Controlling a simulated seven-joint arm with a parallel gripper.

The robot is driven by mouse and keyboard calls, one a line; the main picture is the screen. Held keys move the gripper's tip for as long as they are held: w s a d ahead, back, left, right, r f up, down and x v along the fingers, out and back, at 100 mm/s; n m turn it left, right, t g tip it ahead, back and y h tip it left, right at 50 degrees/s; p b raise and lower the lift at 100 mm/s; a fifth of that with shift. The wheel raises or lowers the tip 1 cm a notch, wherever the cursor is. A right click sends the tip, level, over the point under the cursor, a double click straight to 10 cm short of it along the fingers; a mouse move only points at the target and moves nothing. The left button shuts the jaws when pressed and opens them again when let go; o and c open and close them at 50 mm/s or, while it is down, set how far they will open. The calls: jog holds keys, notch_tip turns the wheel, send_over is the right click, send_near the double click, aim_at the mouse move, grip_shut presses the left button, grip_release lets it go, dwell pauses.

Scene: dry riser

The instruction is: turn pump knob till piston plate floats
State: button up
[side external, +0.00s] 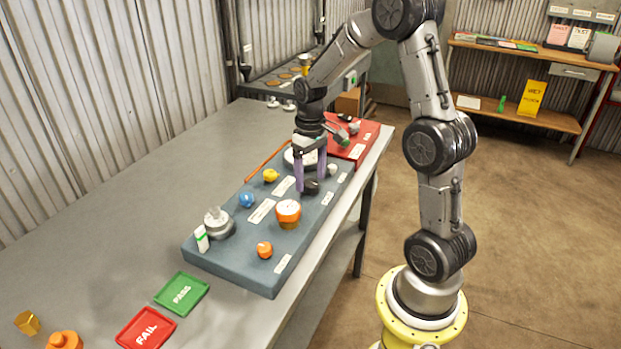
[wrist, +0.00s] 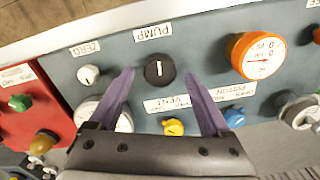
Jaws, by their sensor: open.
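The black pump knob (wrist: 159,73) sits below an upside-down PUMP label in the wrist view. Its white mark runs roughly up and down the picture. My gripper (wrist: 160,76) is open, with one purple finger on each side of the knob and gaps visible. In the side view my gripper (side external: 311,185) points down at the dark knob (side external: 311,187), partly hidden by the fingers. A round metal fixture (side external: 217,222) at the panel's left end looks like the piston; it shows partly in the wrist view (wrist: 297,108). Whether its plate floats cannot be told.
The orange gauge (side external: 288,209), yellow vent knob (wrist: 173,127), blue knob (side external: 247,199), orange knob (side external: 265,249) and white zero knob (wrist: 88,75) surround the pump knob. A red panel (side external: 357,140) adjoins. Green PASS (side external: 182,293) and red FAIL (side external: 146,328) trays lie left.

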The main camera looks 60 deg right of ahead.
jog(key=shift+f, duration=0.5)
